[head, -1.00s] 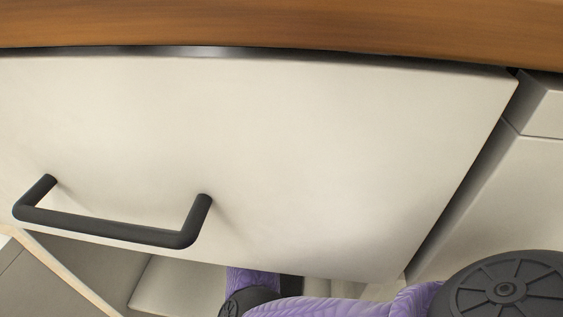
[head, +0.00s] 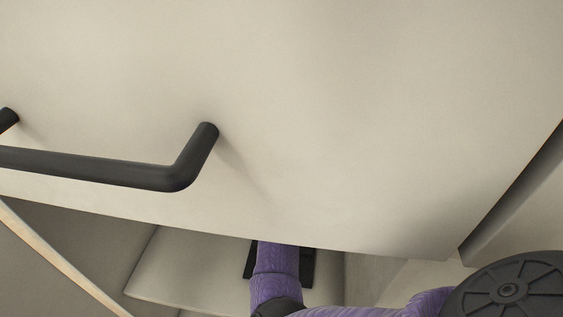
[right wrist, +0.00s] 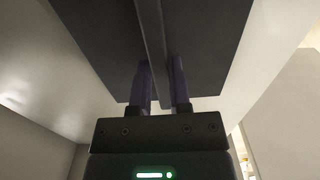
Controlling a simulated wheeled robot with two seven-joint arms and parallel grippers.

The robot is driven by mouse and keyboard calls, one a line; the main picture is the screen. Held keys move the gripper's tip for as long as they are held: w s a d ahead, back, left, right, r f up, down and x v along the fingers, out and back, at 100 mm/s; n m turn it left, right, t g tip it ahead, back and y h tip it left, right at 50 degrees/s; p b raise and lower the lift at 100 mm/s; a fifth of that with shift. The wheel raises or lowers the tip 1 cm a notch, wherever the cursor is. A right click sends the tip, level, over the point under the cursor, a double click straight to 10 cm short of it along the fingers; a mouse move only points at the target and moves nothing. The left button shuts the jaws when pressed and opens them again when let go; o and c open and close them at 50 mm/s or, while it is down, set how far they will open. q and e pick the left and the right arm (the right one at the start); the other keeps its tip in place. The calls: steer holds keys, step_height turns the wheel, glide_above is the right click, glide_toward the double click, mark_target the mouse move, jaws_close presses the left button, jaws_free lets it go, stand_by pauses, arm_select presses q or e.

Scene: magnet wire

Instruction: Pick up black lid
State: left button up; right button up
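A dark, flat panel with a raised strip along its middle, perhaps the black lid (right wrist: 95,45), fills the upper middle of the right wrist view. My right gripper (right wrist: 160,70) has its two purple fingers apart, one on each side of the strip. Whether they press on it is unclear. In the head view my purple right arm reaches under the lower edge of a pale cabinet front (head: 330,110). A black shape (head: 307,267) shows on both sides of the arm there; I cannot tell if it is the lid or my gripper. My left gripper is out of view.
A thick black bar handle (head: 120,170) sticks out from the cabinet front at the left. Pale walls close in on both sides in the right wrist view. A dark gap runs along the cabinet front's right edge. A pale strip (head: 60,255) lies at lower left.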

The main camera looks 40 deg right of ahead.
jaws_close()
steer(key=shift+r, duration=0.1)
